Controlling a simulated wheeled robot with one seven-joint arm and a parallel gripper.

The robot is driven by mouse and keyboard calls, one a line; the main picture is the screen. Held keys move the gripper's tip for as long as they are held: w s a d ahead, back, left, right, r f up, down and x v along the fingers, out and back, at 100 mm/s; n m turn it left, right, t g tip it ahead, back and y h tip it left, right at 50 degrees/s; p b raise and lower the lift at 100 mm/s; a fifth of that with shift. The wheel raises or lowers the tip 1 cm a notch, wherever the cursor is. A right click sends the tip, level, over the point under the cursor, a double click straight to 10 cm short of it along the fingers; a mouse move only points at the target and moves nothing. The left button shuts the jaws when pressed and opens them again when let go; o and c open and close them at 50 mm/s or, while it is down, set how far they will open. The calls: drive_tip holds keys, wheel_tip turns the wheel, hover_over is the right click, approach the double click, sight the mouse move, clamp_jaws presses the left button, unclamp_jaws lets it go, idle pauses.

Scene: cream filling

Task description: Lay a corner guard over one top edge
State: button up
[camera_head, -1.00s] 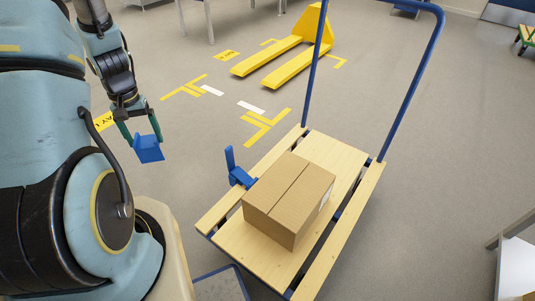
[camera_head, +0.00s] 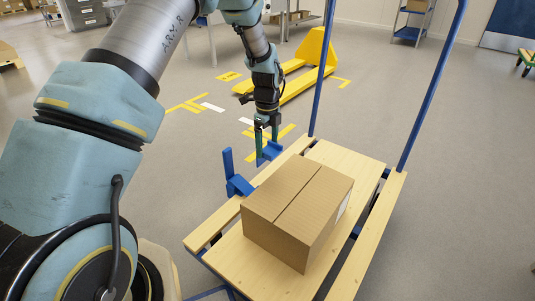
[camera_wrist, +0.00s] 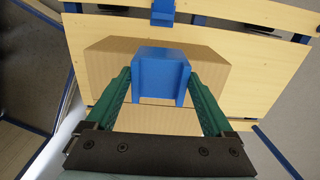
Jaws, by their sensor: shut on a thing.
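The blue corner guard (camera_head: 271,152) is an angled piece held between the green fingers of my gripper (camera_head: 266,143). In the wrist view the guard (camera_wrist: 160,72) sits between the two fingers, in front of the cardboard box (camera_wrist: 108,62) and covering part of it. In the head view the closed brown box (camera_head: 298,208) stands flat on the cart's wooden deck, with a seam along its top. My gripper points down beyond the box's far left side. The guard appears apart from the box, raised above floor level.
The cart (camera_head: 345,155) has pale wooden slats and a tall blue handle (camera_head: 425,90) at its far end. A blue upright bracket (camera_head: 236,180) stands at its left edge, close to the guard in the picture. A yellow pallet jack (camera_head: 318,55) stands behind on open grey floor.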

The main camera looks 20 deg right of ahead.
sight(274, 177)
drive_tip(key=shift+s+d+f+b, duration=0.1)
drive_tip(key=shift+d+f+b, duration=0.1)
drive_tip(key=shift+f+b, duration=0.55)
drive_tip(key=f+b, duration=0.1)
drive_tip(key=f, duration=0.1)
drive_tip(key=f+b, duration=0.2)
drive_tip(key=f, duration=0.1)
drive_tip(key=s+f+b, duration=0.1)
drive_tip(key=f+b, duration=0.1)
drive_tip(key=shift+d+f, duration=0.25)
drive_tip(key=shift+f, duration=0.15)
drive_tip(key=shift+s+d+f, duration=0.1)
drive_tip(key=shift+s+f, duration=0.05)
drive_tip(key=shift+s, duration=0.05)
drive_tip(key=shift+s+d+f, duration=0.15)
drive_tip(key=shift+s+f, duration=0.05)
drive_tip(key=shift+s, duration=0.1)
drive_tip(key=o, duration=1.1)
